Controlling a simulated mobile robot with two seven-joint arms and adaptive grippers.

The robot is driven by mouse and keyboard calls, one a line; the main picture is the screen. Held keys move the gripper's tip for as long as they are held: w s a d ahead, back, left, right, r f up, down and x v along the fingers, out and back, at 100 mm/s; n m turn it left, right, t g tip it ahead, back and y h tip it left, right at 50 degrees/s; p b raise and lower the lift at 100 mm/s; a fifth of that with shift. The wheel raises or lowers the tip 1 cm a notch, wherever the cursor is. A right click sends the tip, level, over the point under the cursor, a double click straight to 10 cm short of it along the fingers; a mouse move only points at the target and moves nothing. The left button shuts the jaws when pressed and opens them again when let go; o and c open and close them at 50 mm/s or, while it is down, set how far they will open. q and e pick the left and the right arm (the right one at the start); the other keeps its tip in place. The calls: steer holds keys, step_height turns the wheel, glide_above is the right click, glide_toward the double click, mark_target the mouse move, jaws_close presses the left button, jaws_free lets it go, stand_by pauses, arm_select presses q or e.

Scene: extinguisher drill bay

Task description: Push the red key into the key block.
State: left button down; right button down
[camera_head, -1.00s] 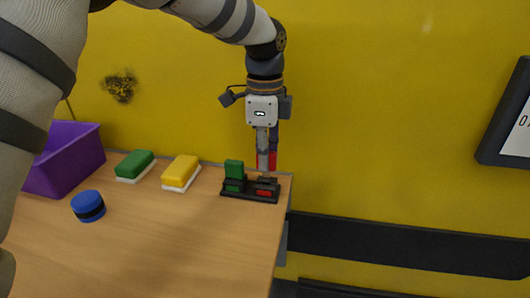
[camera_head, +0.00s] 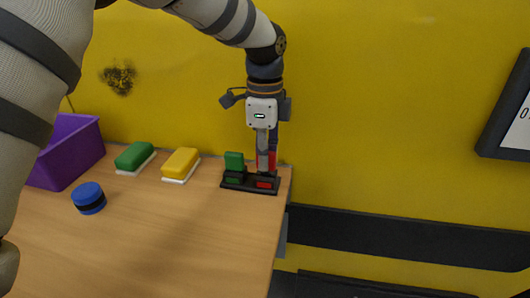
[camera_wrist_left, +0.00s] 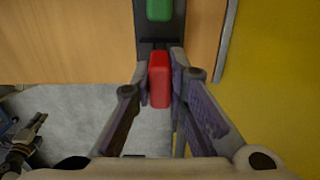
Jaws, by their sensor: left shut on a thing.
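The black key block (camera_head: 248,187) stands near the back right corner of the wooden table. A green key (camera_head: 234,161) stands upright in its left side; it also shows at the top of the left wrist view (camera_wrist_left: 159,9). My left gripper (camera_head: 266,168) points down over the block's right side, shut on the red key (camera_wrist_left: 160,79). In the head view, the fingers hide most of the red key (camera_head: 272,160). Its lower end is at the block's right side, above the red label; I cannot tell how deep it sits.
A yellow block (camera_head: 181,163), a green block (camera_head: 134,155) and a blue round piece (camera_head: 89,197) lie to the left. A purple bin (camera_head: 66,152) is at the far left. The yellow wall is close behind; the table's front is clear.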

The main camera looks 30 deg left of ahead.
arm_select(q)
steer(key=shift+f, duration=0.55)
steer(key=c, duration=1.5)
jaws_free()
step_height(320, 180, up, 12)
steer(key=shift+r, duration=0.1)
